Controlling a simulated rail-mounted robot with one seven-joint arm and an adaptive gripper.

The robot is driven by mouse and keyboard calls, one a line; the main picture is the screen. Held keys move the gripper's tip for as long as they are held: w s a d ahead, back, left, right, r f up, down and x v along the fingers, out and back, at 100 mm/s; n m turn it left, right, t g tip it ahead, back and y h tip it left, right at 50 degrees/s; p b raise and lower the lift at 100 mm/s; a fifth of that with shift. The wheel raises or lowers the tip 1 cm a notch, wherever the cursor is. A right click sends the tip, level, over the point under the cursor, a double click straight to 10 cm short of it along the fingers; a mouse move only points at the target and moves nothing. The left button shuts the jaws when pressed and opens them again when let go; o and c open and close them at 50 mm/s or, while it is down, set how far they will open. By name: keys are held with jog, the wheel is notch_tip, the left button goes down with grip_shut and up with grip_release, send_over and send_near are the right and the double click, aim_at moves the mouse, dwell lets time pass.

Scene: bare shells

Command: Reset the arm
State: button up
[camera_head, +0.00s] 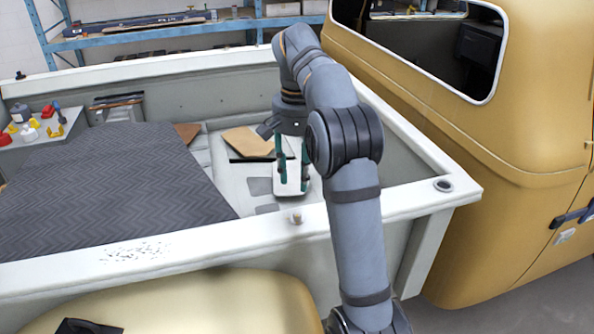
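My arm reaches up from the bottom right of the view, bends at the top and comes down inside the white-rimmed truck bed (180,248). My gripper (292,182) points down over the bed floor, right of the middle. Its two teal fingers stand apart, so it looks open. A pale, rounded white item (291,188) shows between and below the fingers. I cannot tell whether the fingers touch it.
A dark herringbone mat (110,190) covers the left of the bed. A tan flat piece (248,141) lies behind my gripper. Small bottles and tools stand on a grey box (45,150) at the left. The yellow cab (470,170) closes the right side. A blue shelf (150,35) stands behind.

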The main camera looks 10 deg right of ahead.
aim_at(297, 214)
jog(key=shift+r, duration=0.3)
notch_tip(297, 214, down, 12)
jog(key=shift+s+r, duration=0.1)
jog(key=shift+r, duration=0.05)
jog(key=shift+n, duration=0.3)
jog(key=shift+n+p, duration=0.4)
jog(key=shift+n, duration=0.6)
jog(key=shift+f, duration=0.2)
